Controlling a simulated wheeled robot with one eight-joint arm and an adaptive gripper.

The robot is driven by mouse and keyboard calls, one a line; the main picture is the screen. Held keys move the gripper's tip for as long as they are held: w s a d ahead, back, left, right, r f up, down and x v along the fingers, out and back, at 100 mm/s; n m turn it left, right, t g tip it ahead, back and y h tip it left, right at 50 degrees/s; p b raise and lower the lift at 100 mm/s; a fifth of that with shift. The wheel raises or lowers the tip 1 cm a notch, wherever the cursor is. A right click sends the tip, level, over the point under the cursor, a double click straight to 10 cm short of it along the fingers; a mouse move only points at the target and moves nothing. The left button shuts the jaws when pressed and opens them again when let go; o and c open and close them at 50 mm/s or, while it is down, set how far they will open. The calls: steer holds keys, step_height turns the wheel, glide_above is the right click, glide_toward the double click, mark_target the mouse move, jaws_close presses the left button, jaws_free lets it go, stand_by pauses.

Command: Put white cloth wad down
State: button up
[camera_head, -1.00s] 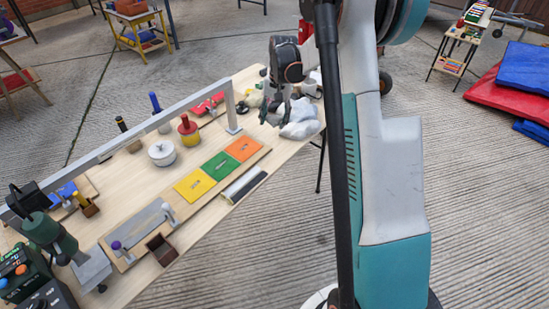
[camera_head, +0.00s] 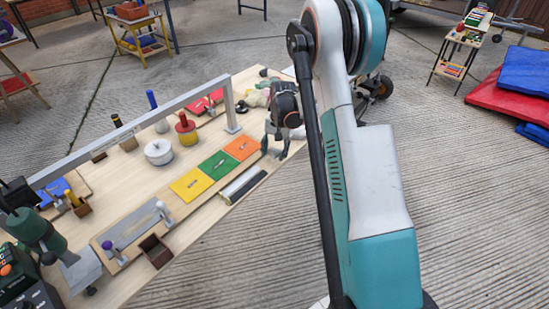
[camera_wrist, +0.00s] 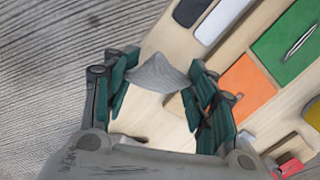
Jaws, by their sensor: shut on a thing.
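The white cloth wad (camera_wrist: 158,73) shows greyish and peaked between the fingers of my gripper (camera_wrist: 163,77) in the wrist view. The fingers touch or nearly touch its two sides, and the gripper is shut on it. In the head view my gripper (camera_head: 276,146) is low over the right edge of the wooden table (camera_head: 140,190), beside the orange panel (camera_head: 242,148).
Green (camera_head: 217,164) and yellow (camera_head: 190,184) panels lie left of the orange one. A dark, pale-topped strip (camera_head: 243,185) lies in front. A grey rail (camera_head: 140,130) spans the table. Bare wood shows below my gripper in the wrist view.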

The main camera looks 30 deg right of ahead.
mark_target(274, 156)
step_height(274, 156, down, 3)
steer(key=shift+f+b, duration=0.15)
steer(key=shift+b, duration=0.3)
steer(key=o, duration=1.1)
steer(key=r+p, duration=0.1)
steer(key=r, duration=0.3)
steer(key=r+p, duration=0.2)
steer(key=r, duration=0.2)
steer(key=d+r+p, duration=0.1)
steer(key=r, duration=0.3)
steer(key=shift+s+d, duration=0.1)
steer(key=shift+s, duration=0.15)
